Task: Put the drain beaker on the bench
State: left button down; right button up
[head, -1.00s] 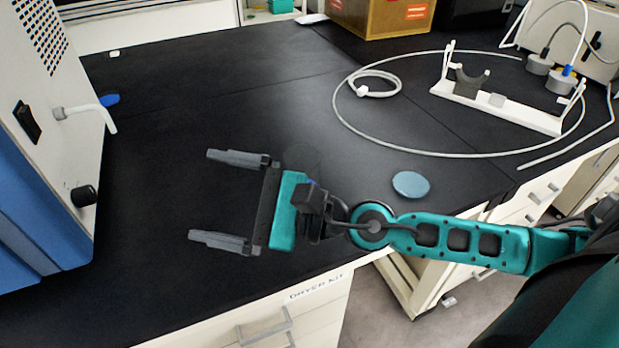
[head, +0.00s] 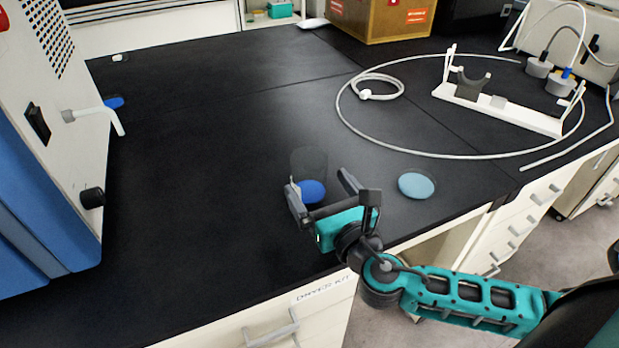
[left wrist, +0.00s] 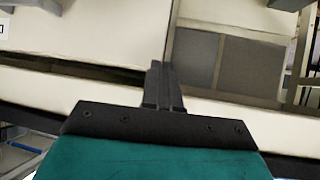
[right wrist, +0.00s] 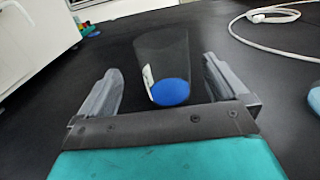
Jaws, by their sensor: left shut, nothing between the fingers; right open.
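The drain beaker (head: 310,163) is clear, with blue at its bottom and a small white patch on its side. It stands upright on the black bench (head: 220,190) near the front edge. My right gripper (head: 317,181) is open, its fingers on either side of the beaker. In the right wrist view the beaker (right wrist: 163,60) stands between the open fingers, with gaps visible on both sides. I cannot tell how deep it sits between them. My left gripper (left wrist: 164,85) is shut and empty in the left wrist view, in front of pale panels; the head view does not show it.
A light blue disc (head: 416,185) lies right of the beaker. A white tube loop (head: 372,140) and a white stand (head: 497,108) are further back. The blue and white dryer (head: 75,150) with its bent spout (head: 115,121) stands at left. The bench between is clear.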

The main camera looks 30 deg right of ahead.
aim_at(303, 153)
jog(key=w, duration=0.5)
jog(key=w+d, duration=0.1)
jog(key=w, duration=0.2)
jog(key=shift+r, duration=0.1)
pick_arm(q)
jog(key=shift+f, duration=0.15)
pick_arm(e)
jog(key=shift+c, duration=0.2)
